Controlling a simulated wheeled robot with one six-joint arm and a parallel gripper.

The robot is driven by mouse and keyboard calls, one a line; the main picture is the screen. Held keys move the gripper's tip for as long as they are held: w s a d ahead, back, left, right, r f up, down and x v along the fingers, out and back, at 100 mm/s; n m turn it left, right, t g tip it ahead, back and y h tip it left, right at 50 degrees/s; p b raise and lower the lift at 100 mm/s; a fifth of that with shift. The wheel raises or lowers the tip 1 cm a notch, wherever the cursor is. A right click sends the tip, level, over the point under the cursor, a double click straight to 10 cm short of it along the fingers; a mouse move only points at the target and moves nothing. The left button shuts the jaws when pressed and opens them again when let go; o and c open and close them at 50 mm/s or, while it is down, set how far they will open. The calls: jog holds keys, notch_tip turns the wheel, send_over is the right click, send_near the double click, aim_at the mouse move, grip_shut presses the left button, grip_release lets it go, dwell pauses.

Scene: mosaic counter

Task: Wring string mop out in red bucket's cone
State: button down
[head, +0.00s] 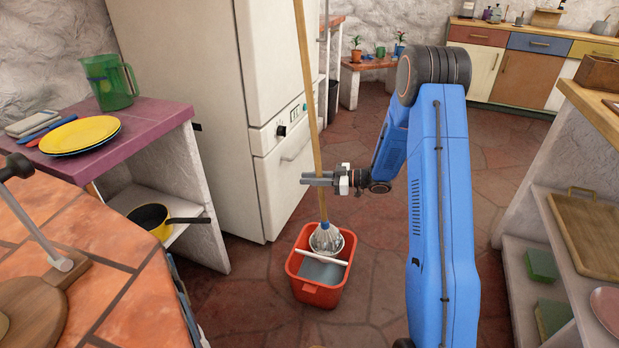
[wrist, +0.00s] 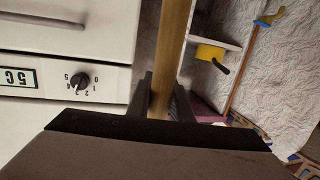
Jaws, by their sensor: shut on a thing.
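The string mop has a long wooden handle (head: 307,95) that stands close to upright, leaning a little. Its pale string head (head: 326,239) is at the cone (head: 343,246) in the back part of the red bucket (head: 318,293). I cannot tell how deep the strings sit in the cone. The bucket stands on the floor and holds greyish water. My gripper (head: 318,179) is shut on the mop handle, above the bucket. In the wrist view the handle (wrist: 172,60) passes between the two dark fingers (wrist: 163,102). The lower handle is hidden there.
A white fridge (head: 200,100) stands close behind the bucket. A purple-topped counter (head: 150,140) with a green jug (head: 109,82) and yellow plate (head: 80,135) is at left. An orange tiled counter (head: 90,240) is in the left foreground. Shelves (head: 540,235) stand at right. Stone floor between is clear.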

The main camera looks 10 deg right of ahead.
jog(key=shift+f, duration=3.25)
jog(key=shift+s+f, duration=0.1)
jog(key=shift+f, duration=0.25)
dwell(0.5)
